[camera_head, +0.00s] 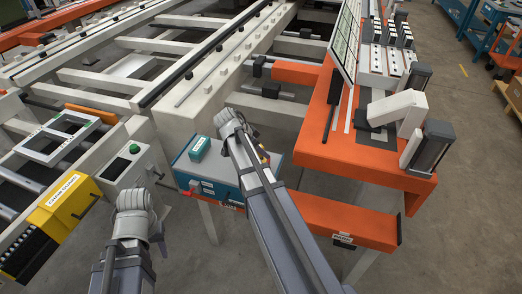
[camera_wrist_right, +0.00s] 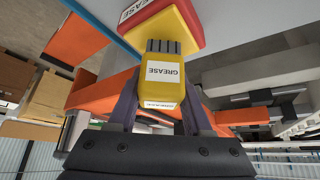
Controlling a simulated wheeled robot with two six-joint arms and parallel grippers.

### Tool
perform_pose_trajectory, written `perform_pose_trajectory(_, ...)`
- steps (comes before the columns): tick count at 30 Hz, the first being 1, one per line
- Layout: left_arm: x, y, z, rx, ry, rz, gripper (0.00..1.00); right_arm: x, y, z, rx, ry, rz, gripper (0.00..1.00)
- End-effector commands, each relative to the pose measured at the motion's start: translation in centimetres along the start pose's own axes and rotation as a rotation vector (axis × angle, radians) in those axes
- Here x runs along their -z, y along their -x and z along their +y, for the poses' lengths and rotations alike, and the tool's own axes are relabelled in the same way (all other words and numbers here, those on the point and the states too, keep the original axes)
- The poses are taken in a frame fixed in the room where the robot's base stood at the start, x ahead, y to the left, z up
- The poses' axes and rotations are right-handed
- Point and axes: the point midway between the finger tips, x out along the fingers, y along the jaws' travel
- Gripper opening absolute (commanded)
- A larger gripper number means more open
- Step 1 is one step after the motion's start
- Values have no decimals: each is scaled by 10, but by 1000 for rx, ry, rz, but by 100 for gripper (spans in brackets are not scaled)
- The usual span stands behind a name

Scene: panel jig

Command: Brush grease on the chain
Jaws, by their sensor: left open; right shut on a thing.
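In the right wrist view, my right gripper (camera_wrist_right: 158,112) is shut on a yellow grease brush (camera_wrist_right: 161,92) with a white GREASE label and a dark ribbed end. A red and yellow grease tin (camera_wrist_right: 188,22) is just beyond the brush's dark end; I cannot tell whether they touch. In the head view, my right arm covers most of the brush and tin, above the blue-fronted bench. My left gripper (camera_head: 157,178) is open near the grey box with a green button. A yellow chain guard (camera_head: 65,205) with a white label is at the left. The chain itself cannot be made out.
A teal box (camera_head: 199,148) sits on the blue-fronted bench (camera_head: 208,186). The grey button box (camera_head: 128,166) stands between the guard and the bench. An orange bench (camera_head: 365,165) with a white device (camera_head: 398,108) stands at right. Rails of the jig (camera_head: 215,60) fill the back.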

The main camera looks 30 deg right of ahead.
Motion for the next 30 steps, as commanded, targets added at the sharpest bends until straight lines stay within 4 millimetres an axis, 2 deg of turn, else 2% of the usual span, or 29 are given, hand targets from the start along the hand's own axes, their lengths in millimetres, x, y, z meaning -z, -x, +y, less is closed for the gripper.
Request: perform_pose_trajectory(30,1,-10,1,0,0,0,44,-6,-9,0,0,0,0,5)
